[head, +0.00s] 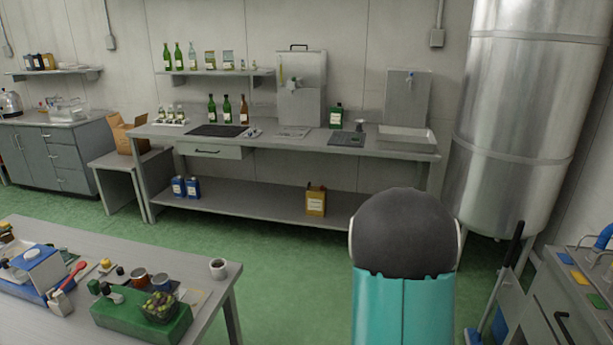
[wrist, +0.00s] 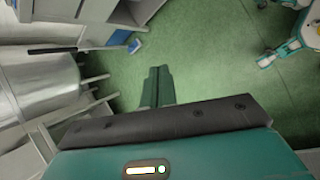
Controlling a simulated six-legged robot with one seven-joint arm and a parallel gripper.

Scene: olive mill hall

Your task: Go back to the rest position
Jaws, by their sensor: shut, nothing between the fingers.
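My gripper (wrist: 159,71) shows in the wrist view as two dark green fingers side by side. They are shut together with nothing between them, and they hang over bare green floor. In the head view a teal and dark grey part of my arm stands up at the lower right; the gripper itself is not visible there.
A long grey workbench (head: 270,202) with bottles and a sink stands by the back wall. A large steel tank (head: 525,110) is at the right. A front-left table (head: 130,262) holds a green tray (head: 112,320) and a cup (head: 218,268). Green floor (head: 270,255) is free between.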

